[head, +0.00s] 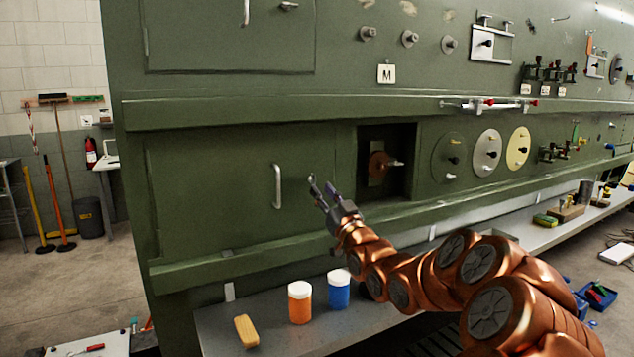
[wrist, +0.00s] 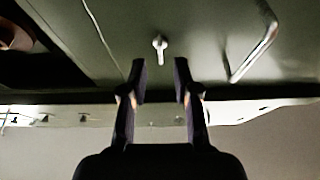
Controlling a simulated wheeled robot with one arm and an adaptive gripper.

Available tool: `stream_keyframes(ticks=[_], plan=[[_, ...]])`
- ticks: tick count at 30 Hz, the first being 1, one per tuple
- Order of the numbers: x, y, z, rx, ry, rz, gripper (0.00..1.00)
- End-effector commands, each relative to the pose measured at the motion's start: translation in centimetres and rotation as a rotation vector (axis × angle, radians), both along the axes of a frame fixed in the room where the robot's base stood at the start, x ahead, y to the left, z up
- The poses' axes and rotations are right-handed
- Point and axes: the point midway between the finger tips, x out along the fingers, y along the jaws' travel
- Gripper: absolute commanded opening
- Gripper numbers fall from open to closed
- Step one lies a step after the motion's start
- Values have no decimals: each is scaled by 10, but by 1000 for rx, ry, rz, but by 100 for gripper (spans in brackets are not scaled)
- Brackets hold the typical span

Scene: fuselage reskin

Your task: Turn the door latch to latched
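The lower green door (head: 210,190) appears closed, with a pale vertical handle (head: 278,186). The handle also shows at the upper right of the wrist view (wrist: 255,45). A small metal door latch (wrist: 159,45) shows there at the top centre, its short lever lying along the picture's vertical. My gripper (head: 322,188) is to the right of the handle, in front of the panel. Its fingers (wrist: 160,80) are open and empty, and the latch shows in line with the gap between them. They look apart from it. In the head view I cannot clearly pick out the latch near my gripper.
A square recess with a copper-coloured disc (head: 378,165) is right of my gripper. Green ledges (head: 250,245) run below and above the door. An orange jar (head: 300,302), a blue jar (head: 338,290) and a yellow block (head: 246,331) stand on the low shelf.

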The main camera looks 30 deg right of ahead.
Motion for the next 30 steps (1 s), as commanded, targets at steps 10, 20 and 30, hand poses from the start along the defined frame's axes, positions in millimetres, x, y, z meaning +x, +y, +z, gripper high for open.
stream_keyframes(ticks=[10,20,30], plan=[[32,-2,15,-1,-2,1,30],[36,-2,16,0,0,1,30],[36,-2,16,0,0,1,2]])
